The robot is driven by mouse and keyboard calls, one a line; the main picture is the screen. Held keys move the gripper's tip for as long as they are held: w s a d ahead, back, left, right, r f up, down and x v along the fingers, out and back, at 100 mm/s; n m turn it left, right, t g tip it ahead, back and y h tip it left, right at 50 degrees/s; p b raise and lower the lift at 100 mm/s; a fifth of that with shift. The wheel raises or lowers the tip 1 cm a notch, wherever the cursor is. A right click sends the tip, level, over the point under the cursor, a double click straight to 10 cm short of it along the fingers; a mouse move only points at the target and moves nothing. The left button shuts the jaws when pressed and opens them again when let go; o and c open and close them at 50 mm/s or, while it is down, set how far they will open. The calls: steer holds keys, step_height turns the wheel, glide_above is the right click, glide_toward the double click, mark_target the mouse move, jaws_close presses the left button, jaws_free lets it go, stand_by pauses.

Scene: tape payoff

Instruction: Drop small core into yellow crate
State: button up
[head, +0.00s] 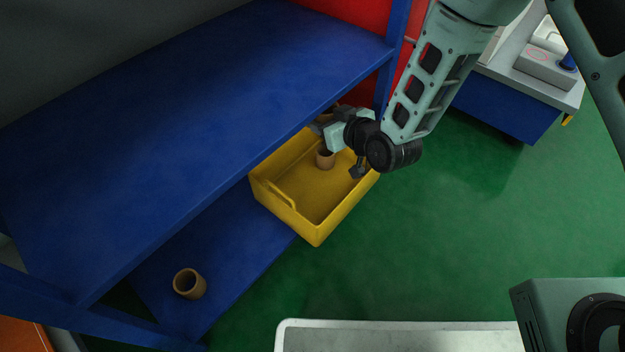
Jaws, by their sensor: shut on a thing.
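The yellow crate (283,208) stands on the blue lower shelf, its front part sticking out over the green floor. My gripper (321,126) is over the crate's far end, pointing left, with its jaws shut on a small core. The fingertips are small and partly hidden, so the grip shows poorly. A small brown cardboard core (325,159) shows just below the gripper, within the crate's outline; I cannot tell whether it touches the crate floor. A brown patch shows behind the wrist, too hidden to identify. Another brown core (190,284) stands upright on the lower shelf, near left.
The blue upper shelf (190,130) overhangs the crate's left side, close to my gripper. A blue post (390,62) and a red panel stand behind. A blue-sided bench (505,107) is at the back right. Open green floor (450,220) lies right of the crate.

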step_height(320, 180, down, 4)
steer(key=b, duration=0.3)
steer(key=shift+f, duration=0.25)
steer(key=o, duration=1.1)
steer(key=shift+c, duration=0.2)
steer(key=p+v, duration=0.8)
steer(key=v, duration=0.9)
steer(key=shift+s, duration=0.2)
steer(key=shift+d+r, duration=0.1)
